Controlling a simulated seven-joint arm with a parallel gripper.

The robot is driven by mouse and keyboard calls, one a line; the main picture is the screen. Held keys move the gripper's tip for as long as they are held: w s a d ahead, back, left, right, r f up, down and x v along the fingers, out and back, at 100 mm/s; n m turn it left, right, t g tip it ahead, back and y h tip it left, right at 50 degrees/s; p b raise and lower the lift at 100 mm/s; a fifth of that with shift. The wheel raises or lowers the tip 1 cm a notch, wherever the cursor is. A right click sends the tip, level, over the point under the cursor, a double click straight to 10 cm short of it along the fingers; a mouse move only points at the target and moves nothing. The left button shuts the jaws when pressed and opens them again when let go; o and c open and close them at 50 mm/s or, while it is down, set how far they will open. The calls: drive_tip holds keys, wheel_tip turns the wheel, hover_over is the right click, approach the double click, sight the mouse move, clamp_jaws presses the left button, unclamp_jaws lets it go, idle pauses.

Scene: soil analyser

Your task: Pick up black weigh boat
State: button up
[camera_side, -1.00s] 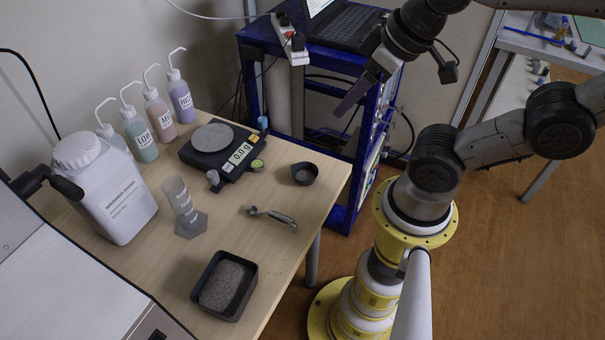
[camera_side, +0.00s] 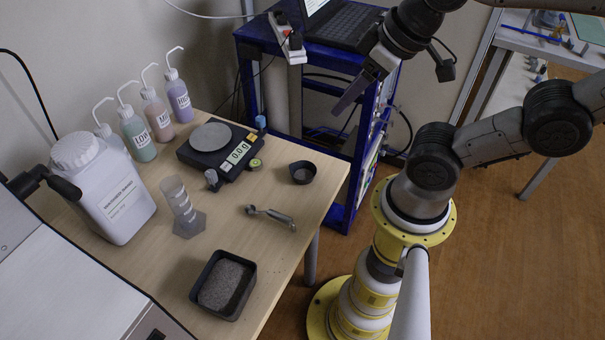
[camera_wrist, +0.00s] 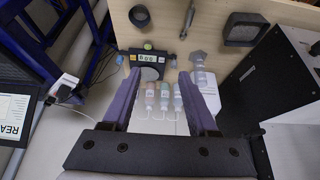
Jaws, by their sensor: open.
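The black weigh boat (camera_side: 303,173) is a small round dark cup near the right edge of the wooden table, to the right of the scale. It also shows near the top of the wrist view (camera_wrist: 139,16). My gripper (camera_side: 340,112) hangs in the air above and to the right of the boat, in front of the blue rack, apart from it. In the wrist view its two purple fingers (camera_wrist: 160,82) are spread wide with nothing held between them.
The black scale (camera_side: 212,147) reads 0.0 g, with wash bottles (camera_side: 158,113) behind it. A metal scoop (camera_side: 270,216), a clear cylinder (camera_side: 182,207), a soil tray (camera_side: 224,286) and a white jug (camera_side: 107,190) share the table. The blue rack (camera_side: 310,62) stands close behind my gripper.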

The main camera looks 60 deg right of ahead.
idle(0.3)
drive_tip(key=o, duration=0.6)
drive_tip(key=shift+o, duration=0.2)
